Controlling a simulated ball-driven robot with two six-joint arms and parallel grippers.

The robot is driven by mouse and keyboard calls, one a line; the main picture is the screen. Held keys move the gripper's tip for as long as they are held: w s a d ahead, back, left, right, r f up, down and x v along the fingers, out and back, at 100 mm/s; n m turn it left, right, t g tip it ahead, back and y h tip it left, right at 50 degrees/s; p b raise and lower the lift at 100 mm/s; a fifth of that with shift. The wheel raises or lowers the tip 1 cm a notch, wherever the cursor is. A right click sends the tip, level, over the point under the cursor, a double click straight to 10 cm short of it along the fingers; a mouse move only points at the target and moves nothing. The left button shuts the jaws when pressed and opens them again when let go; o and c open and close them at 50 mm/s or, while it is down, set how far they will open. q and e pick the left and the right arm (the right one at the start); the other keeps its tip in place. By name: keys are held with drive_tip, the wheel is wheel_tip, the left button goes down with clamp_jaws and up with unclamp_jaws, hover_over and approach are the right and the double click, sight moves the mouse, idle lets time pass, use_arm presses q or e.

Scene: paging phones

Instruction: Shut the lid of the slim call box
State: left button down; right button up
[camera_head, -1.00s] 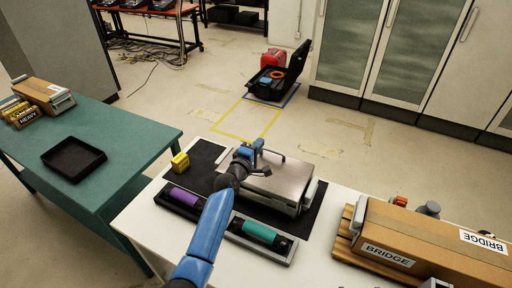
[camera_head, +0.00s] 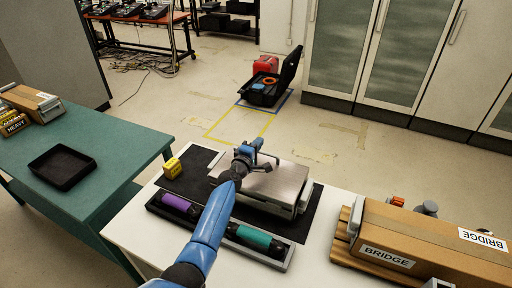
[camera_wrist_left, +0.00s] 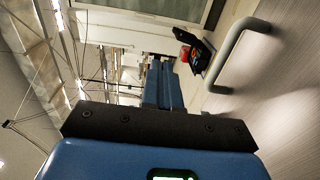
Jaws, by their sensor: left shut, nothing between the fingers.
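The slim call box is the flat silver box (camera_head: 285,184) on a black mat on the white table. Its brushed metal lid lies about flat on top; I cannot tell whether it is fully down. My left gripper (camera_head: 258,149) is shut and empty over the far left part of the lid, partly hiding it. I cannot tell whether it touches. My right gripper is not in view.
A tray with a purple cylinder (camera_head: 178,202) and a teal cylinder (camera_head: 255,238) lies in front of the box. A yellow block (camera_head: 172,168) stands to its left. A large brown BRIDGE box (camera_head: 425,240) is on the right. A green table (camera_head: 105,195) is left.

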sight(263, 152)
use_arm(q)
drive_tip(key=shift+g+y, duration=0.3)
drive_tip(key=shift+g, duration=0.5)
drive_tip(key=shift+w+d+f+b, duration=0.35)
drive_tip(key=shift+w+f+b, duration=0.35)
drive_tip(key=shift+w+f, duration=0.1)
drive_tip(key=shift+w+d+f+b, duration=0.3)
drive_tip(key=shift+w+f+b, duration=0.4)
drive_tip(key=shift+f, duration=0.05)
drive_tip(key=shift+w+d+f+b, duration=0.25)
drive_tip(key=shift+w+f+b, duration=0.5)
drive_tip(key=shift+f, duration=0.15)
